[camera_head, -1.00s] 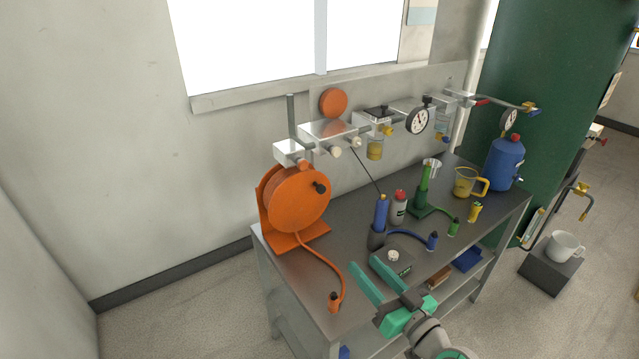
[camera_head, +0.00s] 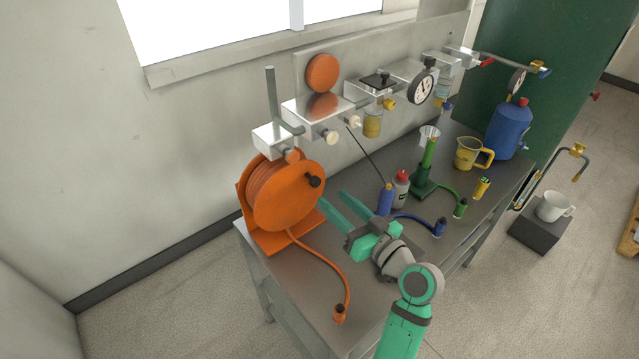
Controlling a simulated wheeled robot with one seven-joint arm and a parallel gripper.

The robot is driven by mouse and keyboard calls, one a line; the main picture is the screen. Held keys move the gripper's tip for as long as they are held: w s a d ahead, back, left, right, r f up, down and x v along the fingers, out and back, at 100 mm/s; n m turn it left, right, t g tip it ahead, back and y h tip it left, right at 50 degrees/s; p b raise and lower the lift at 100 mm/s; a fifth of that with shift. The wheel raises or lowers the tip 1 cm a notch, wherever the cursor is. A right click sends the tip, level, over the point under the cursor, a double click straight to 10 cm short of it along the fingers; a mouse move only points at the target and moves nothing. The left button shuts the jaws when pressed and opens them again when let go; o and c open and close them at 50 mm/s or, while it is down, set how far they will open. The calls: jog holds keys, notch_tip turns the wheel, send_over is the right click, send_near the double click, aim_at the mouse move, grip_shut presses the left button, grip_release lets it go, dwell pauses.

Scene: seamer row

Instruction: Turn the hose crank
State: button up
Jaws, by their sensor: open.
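The orange hose reel (camera_head: 285,195) stands on the left end of the metal bench, with its orange hose (camera_head: 335,270) running down over the bench top toward the front. The hose crank is the dark knob (camera_head: 314,181) on the right face of the reel. My gripper (camera_head: 338,206) is open and empty, its two green fingers pointing up and left toward the reel. The fingertips are to the right of and a little below the crank in the picture; I see no contact with the knob.
Behind the reel, a grey post (camera_head: 271,95) and metal blocks with a white knob (camera_head: 331,138) hang on the wall. Right of my gripper are a blue torch-like tool (camera_head: 385,200), a spray bottle (camera_head: 401,190) and a green stand (camera_head: 425,180). The bench front (camera_head: 300,285) beside the hose is clear.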

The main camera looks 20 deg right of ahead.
aim_at(317, 184)
jog(key=x, duration=0.7)
jog(key=shift+w+a, duration=0.1)
jog(key=shift+w, duration=0.05)
grip_shut()
